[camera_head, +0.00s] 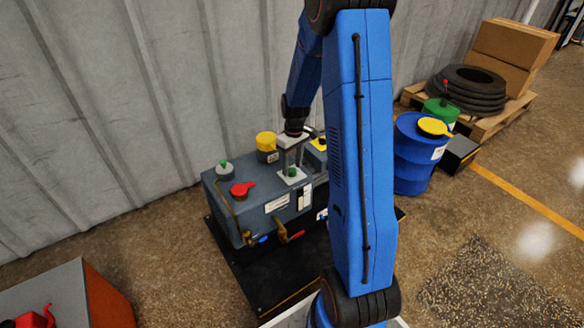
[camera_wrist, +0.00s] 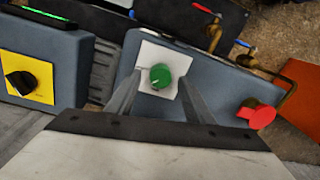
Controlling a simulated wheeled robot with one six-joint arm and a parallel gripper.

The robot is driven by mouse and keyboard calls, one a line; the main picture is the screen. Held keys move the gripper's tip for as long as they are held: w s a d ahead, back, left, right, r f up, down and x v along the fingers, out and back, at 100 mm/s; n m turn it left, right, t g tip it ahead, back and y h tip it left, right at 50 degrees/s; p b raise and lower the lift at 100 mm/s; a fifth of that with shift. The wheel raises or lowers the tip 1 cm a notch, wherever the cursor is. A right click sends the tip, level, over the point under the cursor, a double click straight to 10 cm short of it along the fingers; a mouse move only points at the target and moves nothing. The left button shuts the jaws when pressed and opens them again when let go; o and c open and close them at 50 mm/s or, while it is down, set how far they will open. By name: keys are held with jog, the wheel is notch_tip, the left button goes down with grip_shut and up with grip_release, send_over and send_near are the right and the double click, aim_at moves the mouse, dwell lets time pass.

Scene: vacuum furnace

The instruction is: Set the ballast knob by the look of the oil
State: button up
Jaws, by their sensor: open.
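A green round knob (camera_wrist: 160,76) sits on a white square plate (camera_wrist: 148,57) on top of a grey-blue pump unit. It also shows in the head view (camera_head: 292,172) below my gripper. My gripper (camera_wrist: 158,88) is open over the knob, with one finger on each side of it in the wrist view. Whether the fingers touch the knob I cannot tell. The pump body (camera_head: 225,188) shows a pale label and a narrow dark-and-white panel on its front. The oil's look is too small to make out.
A black knob on a yellow plate (camera_wrist: 42,83) is nearby.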

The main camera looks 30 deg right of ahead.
jog(key=shift+f, duration=0.6)
jog(key=c, duration=1.1)
jog(key=shift+o, duration=0.2)
jog(key=m, duration=0.4)
jog(key=shift+m, duration=0.3)
jog(key=shift+m+t, duration=0.3)
jog(key=shift+m, duration=1.9)
